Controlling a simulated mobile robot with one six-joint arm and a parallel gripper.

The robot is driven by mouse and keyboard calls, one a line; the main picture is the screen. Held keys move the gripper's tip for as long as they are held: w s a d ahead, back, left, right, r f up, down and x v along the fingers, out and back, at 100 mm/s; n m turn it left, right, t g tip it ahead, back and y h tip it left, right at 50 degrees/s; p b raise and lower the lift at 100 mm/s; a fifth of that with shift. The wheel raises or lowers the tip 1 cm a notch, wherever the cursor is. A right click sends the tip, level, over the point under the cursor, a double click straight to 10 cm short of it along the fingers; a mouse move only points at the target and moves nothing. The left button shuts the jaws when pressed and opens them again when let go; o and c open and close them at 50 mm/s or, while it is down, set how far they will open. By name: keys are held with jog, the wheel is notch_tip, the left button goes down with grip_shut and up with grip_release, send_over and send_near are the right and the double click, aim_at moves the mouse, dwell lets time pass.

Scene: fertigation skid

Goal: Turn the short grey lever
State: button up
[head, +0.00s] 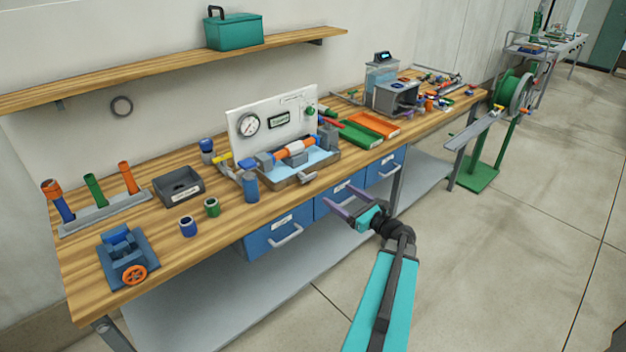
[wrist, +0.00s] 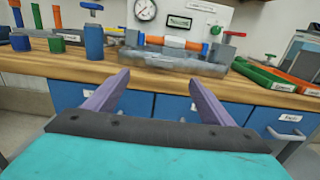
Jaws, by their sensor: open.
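A short grey lever-like piece (head: 308,178) shows at the front right of the fertigation skid's tray (head: 283,181) in the head view; at this size I cannot make out its exact shape or angle. In the wrist view the skid's tray (wrist: 175,62) lies ahead, and I cannot clearly pick out the lever there. My gripper (head: 338,191) is open and empty, in front of the bench edge, to the right of the lever and apart from it. Its two purple fingers (wrist: 160,77) point toward the bench in the wrist view.
A white panel with a gauge (head: 249,125) stands behind the tray. A blue cylinder (head: 251,187) stands left of it. Green (head: 360,134) and orange (head: 375,124) trays lie to the right. Blue drawers (head: 272,238) with handles are under the worktop. The floor in front is clear.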

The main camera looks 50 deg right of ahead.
aim_at(310, 176)
jog(key=shift+w+d+p, duration=0.15)
jog(key=shift+w+p, duration=0.55)
jog(key=shift+w, duration=1.6)
jog(key=shift+w+d+p, duration=0.2)
jog(key=shift+w+p, duration=0.55)
jog(key=shift+w, duration=1.5)
jog(key=shift+w+d+p, duration=0.15)
jog(key=shift+w+p, duration=0.55)
jog(key=shift+w, duration=1.6)
jog(key=shift+c, duration=0.3)
jog(key=c, duration=1)
